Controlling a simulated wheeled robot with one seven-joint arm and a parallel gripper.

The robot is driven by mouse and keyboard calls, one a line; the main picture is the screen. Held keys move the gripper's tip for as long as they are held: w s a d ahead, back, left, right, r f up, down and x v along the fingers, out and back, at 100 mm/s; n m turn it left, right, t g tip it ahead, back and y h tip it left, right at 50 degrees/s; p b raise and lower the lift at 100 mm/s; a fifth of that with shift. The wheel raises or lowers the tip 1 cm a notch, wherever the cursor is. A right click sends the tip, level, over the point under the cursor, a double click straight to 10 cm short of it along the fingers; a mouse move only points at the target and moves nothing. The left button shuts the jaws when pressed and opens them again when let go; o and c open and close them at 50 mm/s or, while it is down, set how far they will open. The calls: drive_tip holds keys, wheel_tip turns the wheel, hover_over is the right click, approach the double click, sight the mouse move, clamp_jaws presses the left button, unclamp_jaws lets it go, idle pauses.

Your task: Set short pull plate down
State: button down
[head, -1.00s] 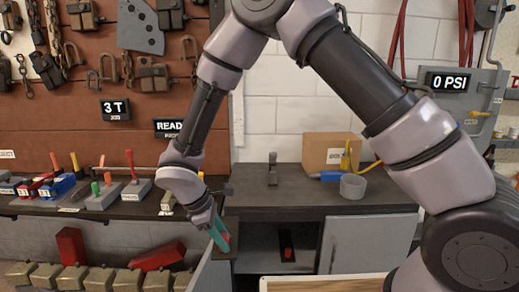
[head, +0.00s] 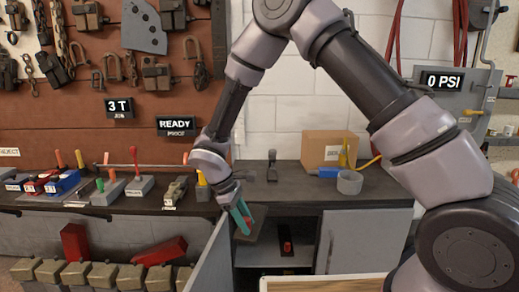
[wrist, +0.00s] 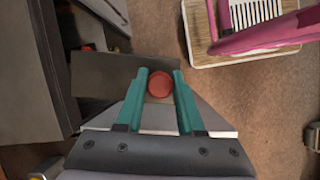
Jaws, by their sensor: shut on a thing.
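The short pull plate is a dark flat plate (wrist: 98,76) with a round red knob (wrist: 159,84). My gripper (wrist: 160,80) has teal fingers shut on the knob, with the plate reaching out to the left in the wrist view. In the head view my gripper (head: 242,218) holds the plate (head: 254,233) in front of the open cabinet (head: 262,256), near the bench's front edge. The plate looks clear of any surface. Part of it is hidden by the fingers.
A dark piece with a red knob (head: 286,246) stands inside the cabinet. The left door (head: 208,258) is swung open; the right door (head: 365,242) is shut. A wood-rimmed tray (wrist: 190,45) lies right.

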drive_tip(key=w+d+m+g+y, duration=0.1)
drive_tip(key=w+d+m, duration=0.4)
drive_tip(key=d, duration=0.5)
drive_tip(key=w+d+r+m+g+y, duration=0.1)
drive_tip(key=w+d+m, duration=0.3)
drive_tip(key=d, duration=0.7)
drive_tip(key=w+d+m+g+y, duration=0.1)
drive_tip(key=w+d+m, duration=0.4)
drive_tip(key=d, duration=0.6)
drive_tip(key=shift+w+d+r+m+g, duration=0.15)
drive_tip(key=shift+w+r+m+g, duration=0.2)
drive_tip(key=shift+w+g, duration=0.3)
